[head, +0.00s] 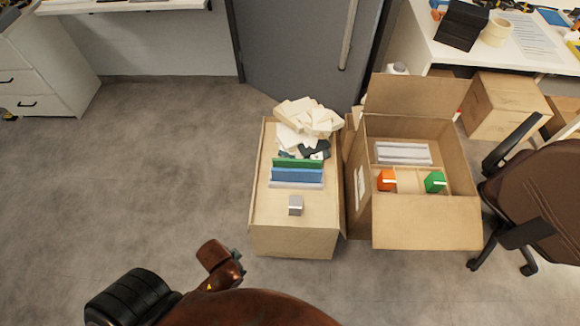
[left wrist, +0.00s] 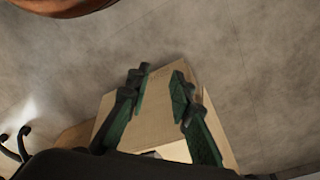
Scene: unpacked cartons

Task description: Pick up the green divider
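The green divider (head: 297,163) stands upright on the top of the left carton (head: 292,243) in the head view, behind a blue divider (head: 297,175). My left gripper (left wrist: 160,82) shows in the left wrist view with its two dark green fingers apart and nothing between them. It points at a cardboard carton (left wrist: 160,108), and the green divider cannot be made out in that view. In the head view the left gripper's fingers do not show. My right gripper is in neither view.
A small grey block (head: 295,205) sits in front of the dividers, and crumpled paper (head: 308,117) is piled behind them. An open carton (head: 428,222) with orange and green items stands to the right, near an office chair (head: 540,195). The floor left is clear.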

